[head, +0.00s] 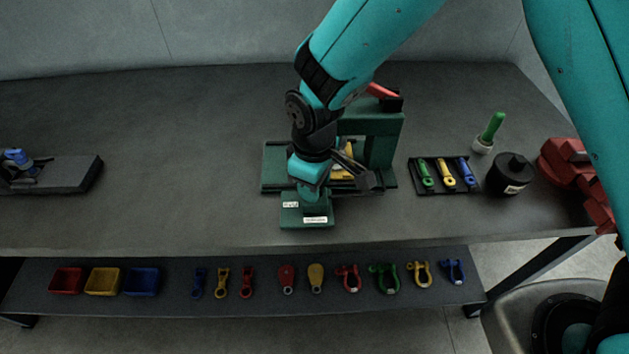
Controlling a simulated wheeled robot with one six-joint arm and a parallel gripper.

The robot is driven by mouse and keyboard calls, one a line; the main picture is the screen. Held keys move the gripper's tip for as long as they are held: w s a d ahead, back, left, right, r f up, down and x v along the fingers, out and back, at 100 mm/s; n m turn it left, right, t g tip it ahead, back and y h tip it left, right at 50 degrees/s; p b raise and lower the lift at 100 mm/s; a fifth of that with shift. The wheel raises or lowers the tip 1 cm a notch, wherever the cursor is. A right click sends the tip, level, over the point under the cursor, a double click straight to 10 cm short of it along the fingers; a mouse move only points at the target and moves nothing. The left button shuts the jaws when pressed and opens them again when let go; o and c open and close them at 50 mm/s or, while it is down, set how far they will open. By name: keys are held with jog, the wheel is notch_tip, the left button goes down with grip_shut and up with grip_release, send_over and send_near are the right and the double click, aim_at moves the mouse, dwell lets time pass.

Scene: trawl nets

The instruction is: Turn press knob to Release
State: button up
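The green press (385,128) stands on the workbench near the middle, with a red piece (381,91) at its top. A green control block with two small white labels (315,219) sits at its front; the label text is too small to read. My teal arm comes down over the press and its wrist ends just above this block. The knob is not visible, hidden behind my wrist. Dark grey parts to the right of my wrist, in front of the press, look like my gripper (359,172); its opening is unclear. A yellow piece (341,174) lies in the press, partly covered.
A lower shelf (250,312) holds bins and hardware. The bench's left-centre is clear.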

jog(key=shift+n, duration=0.6)
jog(key=o, duration=0.9)
jog(key=shift+r, duration=0.1)
notch_tip(320, 180, up, 17)
jog(key=shift+r+b, duration=0.2)
jog(key=shift+b, duration=0.8)
jog(key=s+d+r+m+y, duration=0.1)
jog(key=s+d+m, duration=0.1)
jog(key=s+d, duration=0.2)
jog(key=s+d+m+y, duration=0.1)
jog(key=s+d, duration=0.2)
jog(key=s, duration=0.4)
jog(key=s+d+r+m+y, duration=0.1)
jog(key=s+d+m+y, duration=0.1)
jog(key=s+d, duration=0.2)
jog(key=shift+s+d+r+m, duration=0.15)
jog(key=shift+s+d+r, duration=0.05)
jog(key=shift+s, duration=0.2)
jog(key=shift+s+d+r+m, duration=0.15)
jog(key=shift+s, duration=0.25)
